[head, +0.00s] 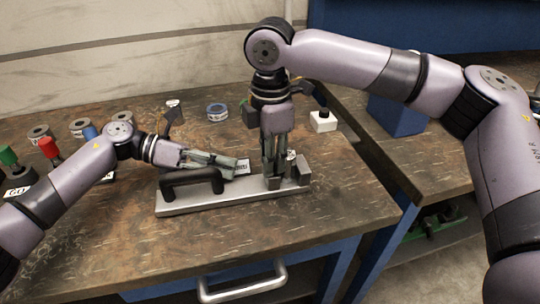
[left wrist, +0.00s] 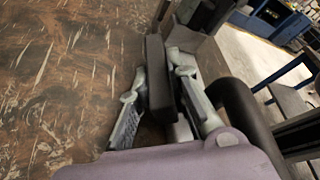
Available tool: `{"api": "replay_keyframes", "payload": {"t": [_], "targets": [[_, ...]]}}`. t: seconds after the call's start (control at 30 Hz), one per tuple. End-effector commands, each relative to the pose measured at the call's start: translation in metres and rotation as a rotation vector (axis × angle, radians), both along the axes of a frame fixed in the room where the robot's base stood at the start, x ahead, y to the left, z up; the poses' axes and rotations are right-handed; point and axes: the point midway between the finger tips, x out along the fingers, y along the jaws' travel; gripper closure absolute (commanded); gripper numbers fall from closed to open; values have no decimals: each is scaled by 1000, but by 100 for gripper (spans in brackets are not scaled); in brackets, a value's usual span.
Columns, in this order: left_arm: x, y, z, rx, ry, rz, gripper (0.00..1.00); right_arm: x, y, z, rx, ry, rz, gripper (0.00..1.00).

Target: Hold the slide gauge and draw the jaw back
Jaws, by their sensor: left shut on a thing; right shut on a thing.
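The slide gauge (head: 240,199) is a long grey metal bar lying on the bench, with a black bow handle (head: 192,175) on its left part and an upright block (head: 303,170) at its right end. My left gripper (head: 232,166) reaches in from the left behind the handle. In the left wrist view its fingers close on a dark bar (left wrist: 158,75) of the gauge, beside the black handle (left wrist: 245,110). My right gripper (head: 272,179) points straight down, shut on the small grey jaw (head: 274,184) left of the end block. The fingers partly hide the jaw.
Ring gauges (head: 80,127), a red-handled plug (head: 47,147) and a GO label (head: 18,193) are at the left. The bench front is clear above a drawer handle (head: 242,286).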

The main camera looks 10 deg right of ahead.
Motion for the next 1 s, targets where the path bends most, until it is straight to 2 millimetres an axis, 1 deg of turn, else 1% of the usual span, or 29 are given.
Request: {"api": "replay_keyframes", "payload": {"t": [0.03, 0.17, 0.37, 0.6, 0.63, 0.93, 1.0], "targets": [[-1, -1, 5, -8, 0, -5, 100, 1, -1, 1, -1, -3, -3, 100], [-1, -1, 5, -8, -1, -7, 100, 1, 1, 0, -1, -3, -2, 100], [-2, -2, 5, -8, 0, -8, 100, 1, 20, 0, 1, -3, 1, 100], [-2, -2, 5, -9, 0, -9, 100, 2, 20, 1, 2, -5, -1, 100], [-2, -3, 5, -9, 0, -9, 100, 2, 20, 1, 2, -5, -1, 78], [-1, -2, 5, -9, 0, -6, 100, 1, 20, 1, 1, -3, -1, 58], [-1, -2, 5, -9, 0, -4, 100, 1, 20, 1, 1, -3, 0, 57]]}}
